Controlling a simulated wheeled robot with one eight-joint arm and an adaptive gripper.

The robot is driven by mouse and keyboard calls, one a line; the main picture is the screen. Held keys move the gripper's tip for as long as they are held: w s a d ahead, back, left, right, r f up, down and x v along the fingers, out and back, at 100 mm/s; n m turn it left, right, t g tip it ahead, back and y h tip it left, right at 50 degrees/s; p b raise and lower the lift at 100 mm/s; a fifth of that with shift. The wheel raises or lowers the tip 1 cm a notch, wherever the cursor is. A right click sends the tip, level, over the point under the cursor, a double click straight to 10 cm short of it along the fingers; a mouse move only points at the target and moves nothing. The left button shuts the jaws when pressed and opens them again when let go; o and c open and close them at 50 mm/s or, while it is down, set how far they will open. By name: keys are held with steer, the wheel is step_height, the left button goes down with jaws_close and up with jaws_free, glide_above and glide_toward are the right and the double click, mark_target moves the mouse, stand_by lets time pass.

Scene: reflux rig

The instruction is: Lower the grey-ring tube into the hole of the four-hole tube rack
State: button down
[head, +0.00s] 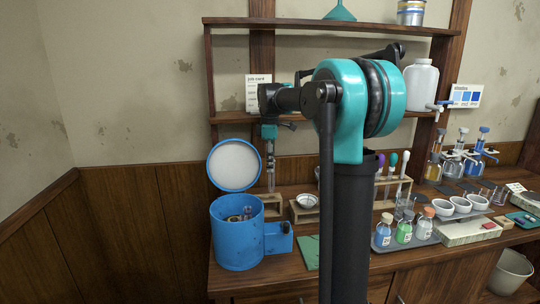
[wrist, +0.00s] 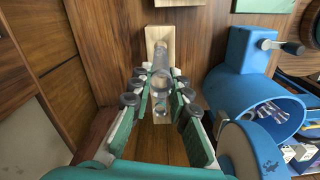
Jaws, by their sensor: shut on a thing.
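My gripper (head: 269,148) is shut on a clear glass tube (head: 271,178), which hangs upright below the fingers. In the wrist view, the fingers of my gripper (wrist: 160,95) close on the tube (wrist: 161,75) from both sides. I cannot make out its grey ring clearly. A pale wooden rack (head: 269,206) stands on the bench below the tube, beside the blue drum. It also shows behind the tube in the wrist view (wrist: 160,34). Its holes are not visible, and I cannot tell whether the tube's lower end is inside one.
A blue drum (head: 236,240) with its round lid (head: 234,165) open stands close to the rack. A white bowl (head: 307,201) on a wooden stand is to the right. A shelf (head: 225,116) crosses behind my gripper. Bottles (head: 404,232) stand farther right.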

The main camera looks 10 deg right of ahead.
mark_target(271, 184)
steer(key=shift+f, duration=0.1)
stand_by(0.4)
steer(key=shift+f, duration=1.6)
steer(key=shift+f, duration=0.55)
steer(key=shift+f, duration=1.5)
steer(key=shift+f, duration=0.5)
steer(key=c, duration=1.4)
jaws_free()
steer(key=shift+o, duration=0.2)
